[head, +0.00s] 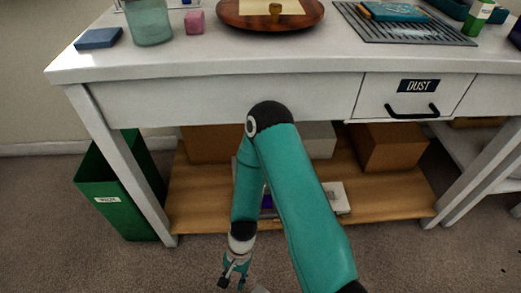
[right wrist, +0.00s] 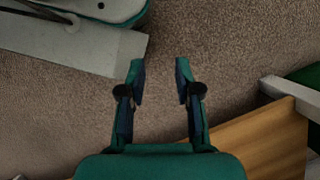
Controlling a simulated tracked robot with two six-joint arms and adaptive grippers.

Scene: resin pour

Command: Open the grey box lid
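A light grey box (head: 320,140) stands at the back of the lower wooden shelf under the desk, partly hidden behind my right arm. A pale, flat-looking item (head: 340,197) lies near the front of that shelf, also partly covered by my arm. I cannot tell which of these has the lid, and no open lid shows. My right gripper (head: 233,275) hangs low in front of the shelf, above the carpet. In the right wrist view its fingers (right wrist: 161,70) are apart with only carpet between them. My left gripper is out of view.
The shelf (head: 400,207) also holds brown boxes (head: 388,147) and shows in the right wrist view (right wrist: 260,145). A green bin (head: 115,195) stands left. The white desk (head: 200,70) overhangs, with a shut drawer labelled DUST (head: 412,97). Carpet in front is clear.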

